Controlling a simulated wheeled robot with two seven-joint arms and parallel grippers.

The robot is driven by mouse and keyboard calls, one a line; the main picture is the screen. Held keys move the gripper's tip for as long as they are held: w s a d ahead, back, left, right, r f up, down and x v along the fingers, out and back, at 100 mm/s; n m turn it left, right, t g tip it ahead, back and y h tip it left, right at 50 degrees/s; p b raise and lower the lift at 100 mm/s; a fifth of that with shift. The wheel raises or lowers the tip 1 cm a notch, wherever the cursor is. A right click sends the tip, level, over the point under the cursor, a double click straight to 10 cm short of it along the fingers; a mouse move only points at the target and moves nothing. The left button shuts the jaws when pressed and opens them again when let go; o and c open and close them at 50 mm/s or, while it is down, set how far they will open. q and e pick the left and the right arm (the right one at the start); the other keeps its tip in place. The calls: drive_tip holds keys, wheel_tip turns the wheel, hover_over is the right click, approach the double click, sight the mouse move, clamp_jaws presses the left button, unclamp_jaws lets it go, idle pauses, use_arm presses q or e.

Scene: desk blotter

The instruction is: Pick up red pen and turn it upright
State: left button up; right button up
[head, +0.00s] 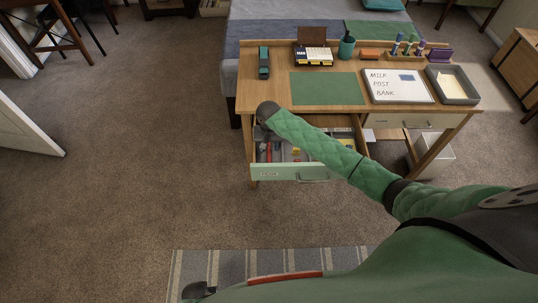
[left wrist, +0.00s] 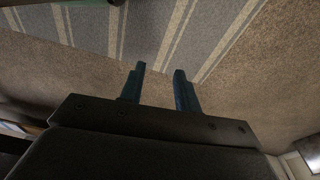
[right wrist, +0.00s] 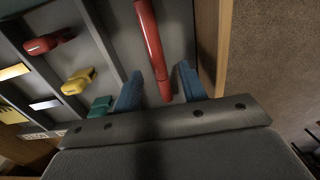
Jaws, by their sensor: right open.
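The red pen (right wrist: 150,40) lies in a compartment of the open drawer (head: 318,173), lengthwise in the right wrist view. My right gripper (right wrist: 159,76) is in the drawer, open, with one blue finger on each side of the pen's near end. I cannot tell whether the fingers touch it. In the head view, my right arm and hand cover part of the drawer. My left gripper (left wrist: 158,72) is open and empty above the striped rug, away from the desk.
Drawer dividers separate the pen from a red clip (right wrist: 48,43), a yellow clip (right wrist: 78,80) and a teal clip (right wrist: 100,106). The drawer's wooden side wall (right wrist: 208,40) is close on the right. The green blotter (head: 327,88) on the desktop is bare.

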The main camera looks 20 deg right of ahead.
drive_tip(key=shift+f, duration=0.9)
clamp_jaws()
drive_tip(key=shift+r, duration=0.1)
